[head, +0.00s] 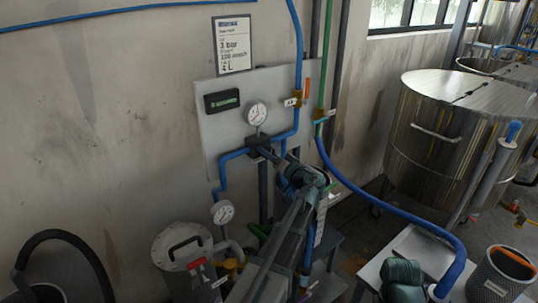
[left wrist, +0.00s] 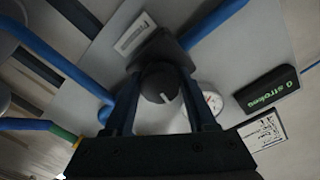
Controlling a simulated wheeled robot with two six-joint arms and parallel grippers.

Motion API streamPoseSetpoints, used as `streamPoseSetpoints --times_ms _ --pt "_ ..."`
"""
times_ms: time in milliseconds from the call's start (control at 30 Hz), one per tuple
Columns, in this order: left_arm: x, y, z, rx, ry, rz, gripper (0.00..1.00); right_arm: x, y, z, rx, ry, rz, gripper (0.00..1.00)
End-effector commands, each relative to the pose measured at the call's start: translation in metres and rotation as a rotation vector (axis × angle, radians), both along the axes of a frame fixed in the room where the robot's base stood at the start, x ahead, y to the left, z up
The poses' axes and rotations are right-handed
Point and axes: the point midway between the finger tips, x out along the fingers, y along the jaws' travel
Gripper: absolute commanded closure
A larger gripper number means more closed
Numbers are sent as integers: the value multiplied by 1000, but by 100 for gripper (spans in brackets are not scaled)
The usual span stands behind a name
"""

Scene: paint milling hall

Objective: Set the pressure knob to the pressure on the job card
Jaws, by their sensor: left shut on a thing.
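The job card (head: 232,44) hangs on the wall and its large lines read about "3 bar" and "4 L"; it also shows in the left wrist view (left wrist: 263,131). The dark round pressure knob (left wrist: 160,86) has a white pointer line and sits below the dial gauge (head: 257,113) on the grey panel (head: 222,135). My left gripper (left wrist: 157,78) is shut on the knob, a finger on either side. In the head view my left gripper (head: 268,155) hides the knob. The gauge also shows in the wrist view (left wrist: 208,103); its needle is too small to read.
A black counter (head: 222,101) is on the panel; in the wrist view it reads "0 strokes" (left wrist: 266,90). Blue pipes (head: 297,70) run beside the gauge. A lower gauge (head: 222,212), a lidded metal pot (head: 181,250) and a large steel vat (head: 430,145) stand around.

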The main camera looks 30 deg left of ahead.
Motion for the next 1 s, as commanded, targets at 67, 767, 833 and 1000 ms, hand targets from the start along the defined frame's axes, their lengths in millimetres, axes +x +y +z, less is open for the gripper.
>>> streamPoseSetpoints --times_ms 67,767,833,1000 --pt "0 0 0 4 9 -1 99 0 0 0 0 0 0 100" --pt "0 0 1 201 491 -2 99 0 0 5 0 0 0 100" --pt "0 0 1 226 552 -1 99 0 0 5 0 0 0 100" --pt "0 -1 1 288 700 -3 99 0 0 6 0 0 0 100"
